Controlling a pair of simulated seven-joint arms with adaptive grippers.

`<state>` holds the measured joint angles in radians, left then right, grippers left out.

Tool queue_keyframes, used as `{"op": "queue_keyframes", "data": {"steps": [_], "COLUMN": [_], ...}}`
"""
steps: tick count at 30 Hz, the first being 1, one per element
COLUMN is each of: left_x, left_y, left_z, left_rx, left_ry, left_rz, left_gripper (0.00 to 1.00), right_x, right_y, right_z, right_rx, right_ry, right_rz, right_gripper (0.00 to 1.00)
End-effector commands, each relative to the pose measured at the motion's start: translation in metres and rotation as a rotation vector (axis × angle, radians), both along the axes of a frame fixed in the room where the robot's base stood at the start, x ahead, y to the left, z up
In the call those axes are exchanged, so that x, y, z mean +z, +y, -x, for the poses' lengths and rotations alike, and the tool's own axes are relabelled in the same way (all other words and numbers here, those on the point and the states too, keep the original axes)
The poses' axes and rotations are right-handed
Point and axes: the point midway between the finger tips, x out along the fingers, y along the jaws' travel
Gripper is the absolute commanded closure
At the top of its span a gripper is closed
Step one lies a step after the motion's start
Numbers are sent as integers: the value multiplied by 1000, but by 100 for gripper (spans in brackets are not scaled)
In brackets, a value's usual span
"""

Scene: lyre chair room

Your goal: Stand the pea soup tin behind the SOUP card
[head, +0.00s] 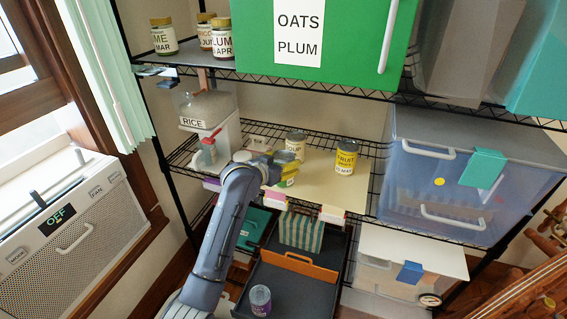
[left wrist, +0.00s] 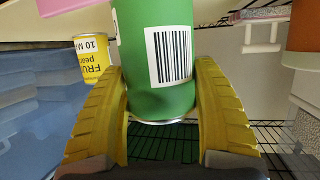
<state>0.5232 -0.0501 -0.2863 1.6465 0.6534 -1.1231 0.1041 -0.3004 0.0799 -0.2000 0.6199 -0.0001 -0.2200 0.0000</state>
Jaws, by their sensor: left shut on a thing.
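My left gripper (head: 284,172) is shut on a green tin (left wrist: 130,55) with a barcode; no name shows on its visible side. In the head view the tin is mostly hidden by the gripper, over the cream board (head: 318,188) on the middle shelf. A tin lettered "OUP" (head: 295,143) stands behind the gripper, and a yellow fruit tin (head: 345,161) stands to its right. Two small pink-and-white cards, one left (head: 275,198) and one right (head: 333,214), are at the shelf's front edge. Their lettering cannot be read, so I cannot tell which says SOUP. My right gripper is out of view.
A large clear bin (head: 430,180) borders the right. The upper shelf with a green box (head: 310,60) overhangs. A dark drawer tray (head: 300,285) lies below.

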Motion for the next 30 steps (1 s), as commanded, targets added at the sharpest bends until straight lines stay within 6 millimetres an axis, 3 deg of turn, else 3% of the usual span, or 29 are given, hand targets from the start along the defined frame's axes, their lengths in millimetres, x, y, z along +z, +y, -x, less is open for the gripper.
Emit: {"op": "queue_keyframes", "data": {"steps": [1,7,20,30], "left_x": [-1,-1,5,23], "left_y": [0,0,5,30], "left_z": [0,0,6,50], "left_rx": [0,0,0,0], "left_ry": [1,1,-1,-2], "left_rz": [-1,-1,-2,-2], "left_gripper": [35,12,12,12], "right_x": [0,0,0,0], "right_y": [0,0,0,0], "right_z": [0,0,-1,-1], "right_rx": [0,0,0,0], "right_ry": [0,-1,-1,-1], "right_rz": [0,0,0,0], "right_gripper": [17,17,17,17]}}
